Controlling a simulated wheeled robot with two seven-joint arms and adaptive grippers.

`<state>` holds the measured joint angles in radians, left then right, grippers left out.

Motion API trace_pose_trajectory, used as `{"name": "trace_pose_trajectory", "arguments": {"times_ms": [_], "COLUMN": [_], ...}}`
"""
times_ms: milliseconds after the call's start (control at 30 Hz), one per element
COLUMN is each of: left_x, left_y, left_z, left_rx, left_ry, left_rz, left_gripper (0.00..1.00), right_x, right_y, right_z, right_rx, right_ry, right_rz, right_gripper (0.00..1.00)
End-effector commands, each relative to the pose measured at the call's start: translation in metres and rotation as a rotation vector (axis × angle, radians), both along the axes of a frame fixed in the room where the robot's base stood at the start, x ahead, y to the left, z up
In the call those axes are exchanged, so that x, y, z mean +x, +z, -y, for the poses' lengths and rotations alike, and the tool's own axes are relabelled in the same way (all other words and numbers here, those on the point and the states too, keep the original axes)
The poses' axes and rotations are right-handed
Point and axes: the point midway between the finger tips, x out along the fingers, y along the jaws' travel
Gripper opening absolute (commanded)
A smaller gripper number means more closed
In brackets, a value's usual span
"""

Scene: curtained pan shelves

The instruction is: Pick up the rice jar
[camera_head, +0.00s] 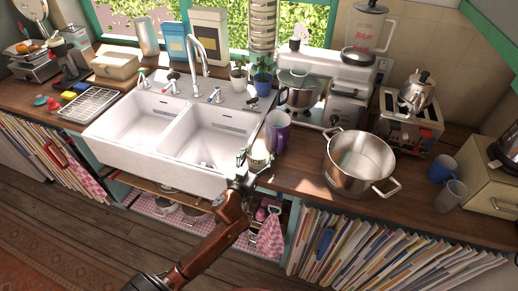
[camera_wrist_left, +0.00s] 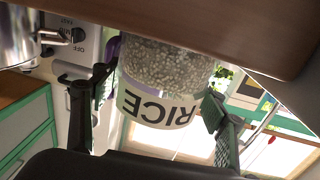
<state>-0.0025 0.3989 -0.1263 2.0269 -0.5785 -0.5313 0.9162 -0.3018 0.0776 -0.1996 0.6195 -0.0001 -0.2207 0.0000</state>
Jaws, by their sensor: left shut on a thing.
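The rice jar (camera_head: 259,157) is at the front edge of the wooden counter, just right of the sink. In the left wrist view, which is upside down, it is a clear jar of grains (camera_wrist_left: 165,65) with a pale band reading RICE. My left gripper (camera_head: 246,176) reaches it from the front, with one finger on each side of the jar (camera_wrist_left: 150,105), and is shut on it. The counter edge hides the jar's base in the wrist view, so I cannot tell whether it touches the counter. My right gripper is not in view.
A plant in a blue pot (camera_head: 262,82) stands behind. Some bare counter (camera_head: 300,180) lies between jar and pot.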

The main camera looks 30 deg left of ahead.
Motion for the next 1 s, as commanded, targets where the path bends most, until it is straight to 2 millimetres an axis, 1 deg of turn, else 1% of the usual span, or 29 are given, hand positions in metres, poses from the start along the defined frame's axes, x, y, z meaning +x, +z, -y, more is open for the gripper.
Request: {"name": "trace_pose_trajectory", "arguments": {"times_ms": [33, 200, 233, 467, 567, 733, 833, 867, 967, 1000], "left_x": [0.0, 0.0, 0.0, 0.0, 0.0, 0.0, 0.0, -0.005, -0.022, -0.029], "left_y": [0.0, 0.0, 0.002, 0.003, 0.007, 0.023, 0.04, 0.044, 0.062, 0.071], "left_z": [0.0, 0.0, 0.0, 0.0, 0.0, 0.0, 0.001, 0.0, 0.0, 0.0], "left_rx": [0.0, 0.0, 0.002, 0.002, 0.002, 0.001, 0.002, 0.002, 0.003, 0.0], "left_ry": [0.0, 0.001, -0.001, -0.001, -0.001, -0.002, -0.002, -0.001, -0.001, -0.002], "left_rz": [0.0, 0.0, 0.005, 0.005, 0.006, 0.008, 0.011, 0.009, 0.009, 0.01], "left_gripper": [0.32, 0.21, 0.2, 0.2, 0.2, 0.2, 0.2, 0.2, 0.2, 0.2], "right_x": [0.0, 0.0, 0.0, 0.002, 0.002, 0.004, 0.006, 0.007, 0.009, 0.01], "right_y": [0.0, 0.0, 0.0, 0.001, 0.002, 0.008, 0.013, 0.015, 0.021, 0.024], "right_z": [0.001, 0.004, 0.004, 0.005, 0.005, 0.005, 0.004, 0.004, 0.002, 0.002], "right_rx": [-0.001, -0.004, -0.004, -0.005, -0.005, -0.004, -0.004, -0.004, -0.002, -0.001], "right_ry": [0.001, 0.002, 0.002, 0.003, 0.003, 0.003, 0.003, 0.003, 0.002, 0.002], "right_rz": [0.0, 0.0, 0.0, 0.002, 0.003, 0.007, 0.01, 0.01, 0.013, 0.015], "right_gripper": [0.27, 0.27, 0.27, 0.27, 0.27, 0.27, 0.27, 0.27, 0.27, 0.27]}}
